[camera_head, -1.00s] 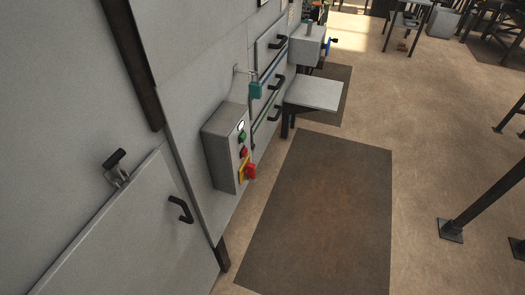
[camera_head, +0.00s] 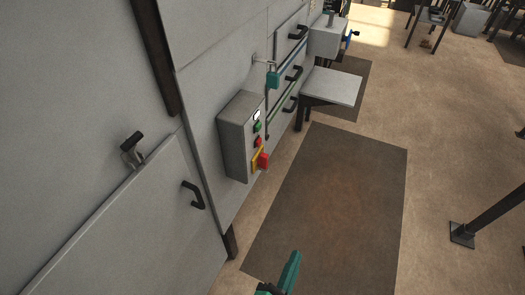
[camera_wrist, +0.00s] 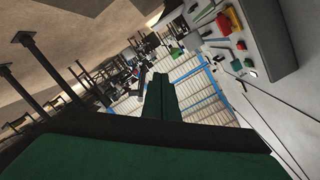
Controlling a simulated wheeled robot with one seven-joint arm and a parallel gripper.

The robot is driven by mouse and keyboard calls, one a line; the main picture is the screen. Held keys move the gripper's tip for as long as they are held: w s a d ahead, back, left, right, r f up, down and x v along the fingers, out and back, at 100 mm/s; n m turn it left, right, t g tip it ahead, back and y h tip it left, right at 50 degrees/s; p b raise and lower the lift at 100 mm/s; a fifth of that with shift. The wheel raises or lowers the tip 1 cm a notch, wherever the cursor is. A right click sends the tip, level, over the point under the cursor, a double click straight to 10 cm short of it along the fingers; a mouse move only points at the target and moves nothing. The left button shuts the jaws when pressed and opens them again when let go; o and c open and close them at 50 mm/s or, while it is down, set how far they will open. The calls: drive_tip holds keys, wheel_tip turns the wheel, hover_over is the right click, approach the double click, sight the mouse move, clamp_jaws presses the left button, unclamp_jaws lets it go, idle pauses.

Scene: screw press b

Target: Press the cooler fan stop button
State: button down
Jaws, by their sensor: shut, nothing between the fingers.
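A grey control box (camera_head: 234,150) is mounted on the machine's side wall. Its face carries a white round part (camera_head: 256,115) on top, a green button (camera_head: 257,127), a red button (camera_head: 257,141), and a red switch handle (camera_head: 263,160) on a yellow plate. No label is readable, so I cannot confirm which is the fan stop; the red button is the likely one. My gripper (camera_head: 293,262) is at the bottom of the head view, apart from the box. In the wrist view my gripper (camera_wrist: 160,92) is shut and empty, with the box (camera_wrist: 270,40) at upper right.
A grey cabinet door with a black handle (camera_head: 193,195) is left of the box. A teal padlock-like part (camera_head: 272,79) hangs above it. A grey shelf (camera_head: 333,87) juts out beyond. A dark floor mat (camera_head: 335,200) lies clear in front of the machine.

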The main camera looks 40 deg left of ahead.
sight(260, 143)
drive_tip(key=w+a+r+m+y, duration=0.2)
drive_tip(key=w+a+r, duration=0.3)
drive_tip(key=a, duration=0.4)
drive_tip(key=w+a+r+m+y, duration=0.2)
drive_tip(key=w+a+r+m, duration=0.3)
drive_tip(key=w+a, duration=0.2)
drive_tip(key=a, duration=0.2)
drive_tip(key=shift+a, duration=0.3)
drive_tip(key=shift+w, duration=0.15)
drive_tip(key=w+a, duration=0.7)
drive_tip(key=a, duration=0.1)
drive_tip(key=shift+w+a, duration=0.25)
drive_tip(key=shift+w, duration=0.15)
drive_tip(key=shift+w, duration=0.1)
